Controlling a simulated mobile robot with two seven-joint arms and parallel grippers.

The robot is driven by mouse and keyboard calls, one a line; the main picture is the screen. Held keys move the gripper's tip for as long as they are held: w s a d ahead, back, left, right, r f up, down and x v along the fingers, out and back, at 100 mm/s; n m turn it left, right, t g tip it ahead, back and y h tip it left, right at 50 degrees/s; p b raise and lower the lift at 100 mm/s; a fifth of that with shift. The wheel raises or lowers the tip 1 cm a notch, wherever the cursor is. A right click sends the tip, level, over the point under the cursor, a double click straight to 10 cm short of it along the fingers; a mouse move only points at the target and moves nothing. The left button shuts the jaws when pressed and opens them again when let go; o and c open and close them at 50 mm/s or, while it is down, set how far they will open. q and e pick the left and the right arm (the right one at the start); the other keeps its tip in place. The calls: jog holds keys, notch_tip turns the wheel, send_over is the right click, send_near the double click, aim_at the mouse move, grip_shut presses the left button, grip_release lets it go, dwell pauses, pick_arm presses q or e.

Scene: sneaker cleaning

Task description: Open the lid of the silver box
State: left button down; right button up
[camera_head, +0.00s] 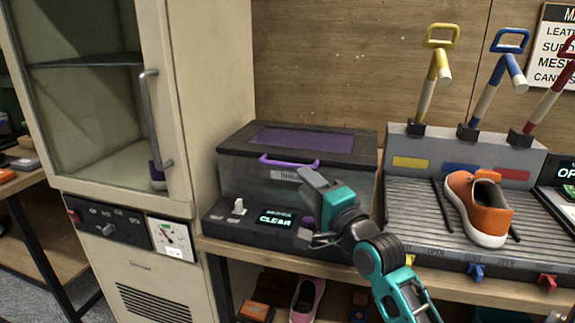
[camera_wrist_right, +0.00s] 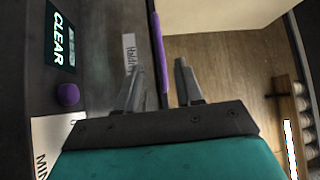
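The silver box (camera_head: 240,180) stands on the bench in the head view, grey with a dark lid (camera_head: 355,147) that is shut. The lid has a purple panel (camera_head: 310,140) and a purple handle (camera_head: 280,162) along its front edge. My right gripper (camera_head: 305,205) is in front of the box, just below and right of the handle. In the right wrist view its two fingers (camera_wrist_right: 158,78) are apart and empty, with the purple handle (camera_wrist_right: 158,45) lying ahead between them. I cannot tell whether either finger touches it. My left gripper is not in view.
A display reading CLEAR (camera_head: 275,218) and knobs sit on the box's front base. A cream cabinet (camera_head: 180,100) stands close on the left. An orange sneaker (camera_head: 478,208) rests on a ribbed rack (camera_head: 425,190) at right, with upright-handled brushes behind it.

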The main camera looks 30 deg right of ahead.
aim_at(290, 167)
jog(key=w, duration=0.5)
jog(key=w+r, duration=0.1)
jog(key=w, duration=0.2)
jog(key=shift+w+d, duration=0.15)
jog(key=shift+d, duration=0.15)
jog(key=shift+c, duration=0.2)
jog(key=shift+r, duration=0.1)
grip_shut()
